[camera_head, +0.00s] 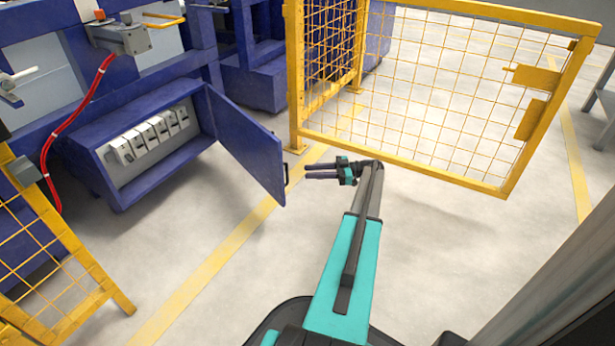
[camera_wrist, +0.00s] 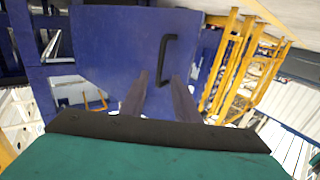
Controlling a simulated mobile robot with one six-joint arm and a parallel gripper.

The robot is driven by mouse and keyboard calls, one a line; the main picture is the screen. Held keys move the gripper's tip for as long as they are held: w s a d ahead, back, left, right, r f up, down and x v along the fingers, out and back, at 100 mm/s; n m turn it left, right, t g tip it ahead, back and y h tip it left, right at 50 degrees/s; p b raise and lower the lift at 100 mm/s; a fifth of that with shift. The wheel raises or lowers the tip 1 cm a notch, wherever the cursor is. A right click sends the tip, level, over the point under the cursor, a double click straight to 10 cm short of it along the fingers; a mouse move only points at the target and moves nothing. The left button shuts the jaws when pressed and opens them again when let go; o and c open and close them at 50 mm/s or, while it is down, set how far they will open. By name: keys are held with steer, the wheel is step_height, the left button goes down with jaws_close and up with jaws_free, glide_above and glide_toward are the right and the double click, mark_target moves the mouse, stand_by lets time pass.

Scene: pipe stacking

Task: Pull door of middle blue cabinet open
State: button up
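The blue cabinet (camera_head: 100,185) stands low on the left in the head view. Its blue door (camera_head: 245,143) is swung wide open to the right, showing a row of several pale switch-like units (camera_head: 150,137) inside. A dark handle (camera_head: 286,174) is near the door's free edge. My gripper (camera_head: 307,171) is just right of the handle, its fingers pointing at it. In the wrist view, the door (camera_wrist: 110,50) faces the camera and the dark handle (camera_wrist: 164,58) shows just beyond the fingertips (camera_wrist: 160,76).
A yellow mesh gate (camera_head: 430,110) stands behind and right of my gripper, and its post is close by. Another yellow mesh fence (camera_head: 50,255) is at left. A red hose (camera_head: 72,115) hangs left of the cabinet. The floor (camera_head: 235,290) in front is clear.

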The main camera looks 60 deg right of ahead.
steer(key=shift+b+v, duration=1.75)
steer(key=shift+v, duration=0.1)
